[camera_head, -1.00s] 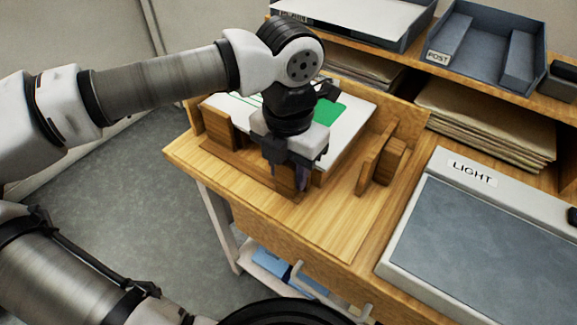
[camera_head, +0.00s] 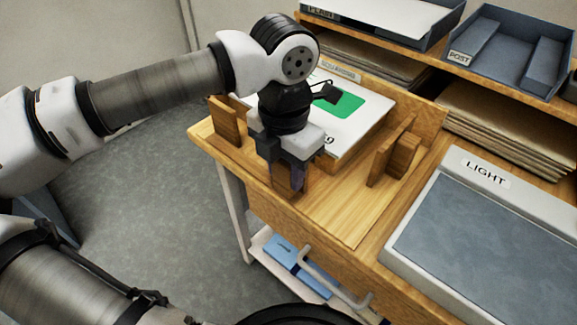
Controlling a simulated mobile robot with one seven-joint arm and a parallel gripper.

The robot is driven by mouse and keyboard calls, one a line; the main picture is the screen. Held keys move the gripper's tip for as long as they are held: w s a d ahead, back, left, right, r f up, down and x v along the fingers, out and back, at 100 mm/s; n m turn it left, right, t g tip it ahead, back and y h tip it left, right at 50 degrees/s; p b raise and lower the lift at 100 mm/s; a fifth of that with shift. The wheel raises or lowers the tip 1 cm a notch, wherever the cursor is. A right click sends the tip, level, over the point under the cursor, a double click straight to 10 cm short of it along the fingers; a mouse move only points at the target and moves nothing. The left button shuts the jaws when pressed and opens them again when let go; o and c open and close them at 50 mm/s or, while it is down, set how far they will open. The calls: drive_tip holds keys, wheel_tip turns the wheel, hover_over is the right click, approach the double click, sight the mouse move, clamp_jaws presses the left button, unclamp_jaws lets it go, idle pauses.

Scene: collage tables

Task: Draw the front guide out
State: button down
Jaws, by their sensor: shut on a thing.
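My gripper (camera_head: 284,178) points down over the wooden jogging tray (camera_head: 345,205), near its front edge. Its fingers are shut on the front guide (camera_head: 285,183), a small upright wooden block mostly hidden by the fingers. The stack of white sheets with a green patch (camera_head: 345,106) lies behind the gripper, partly covered by my wrist. The guide stands apart from the stack's front side, as far as the view shows.
A left wooden guide (camera_head: 224,121) and a right wooden guide (camera_head: 396,158) stand beside the stack. A light table (camera_head: 480,240) is to the right. A POST tray (camera_head: 515,50) and paper piles (camera_head: 500,122) are behind. A drawer handle (camera_head: 330,280) juts below the front edge.

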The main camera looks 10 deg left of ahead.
drive_tip(key=c, duration=0.9)
unclamp_jaws()
drive_tip(key=shift+s+a, duration=0.2)
drive_tip(key=shift+s, duration=0.05)
drive_tip(key=shift+w+r, duration=0.1)
drive_tip(key=shift+r, duration=0.05)
drive_tip(key=shift+r, duration=0.35)
wheel_tip(320, 180, up, 13)
drive_tip(key=shift+f+p, duration=0.1)
drive_tip(key=shift+p, duration=0.55)
